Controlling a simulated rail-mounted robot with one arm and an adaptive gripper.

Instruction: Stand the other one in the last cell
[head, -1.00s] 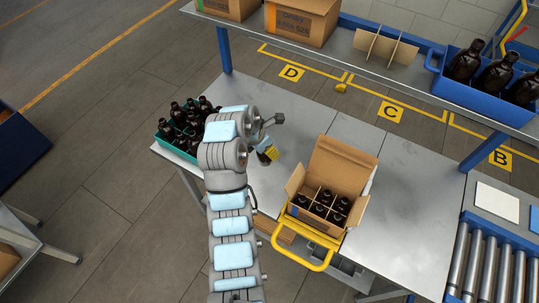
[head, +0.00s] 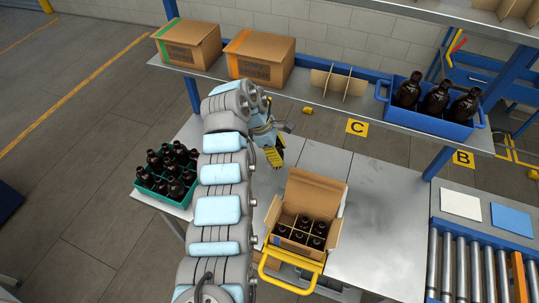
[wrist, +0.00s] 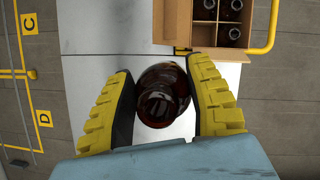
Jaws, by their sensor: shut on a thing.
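My gripper (head: 275,150) is above the table, behind and to the left of the carton in the head view. The bottle is mostly hidden by my arm in the head view. The open cardboard carton (head: 313,193) has dividers, with amber bottles (head: 299,237) standing in several cells. It also shows at the top right of the wrist view (wrist: 176,22), where one corner cell (wrist: 204,35) looks empty.
A green crate (head: 158,193) of amber bottles stands at the table's left. A yellow frame (head: 290,285) sits around the carton's front. The shelf behind holds two closed boxes, a loose divider (head: 340,82) and a blue bin (head: 430,125) with bottles. The table right of the carton is clear.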

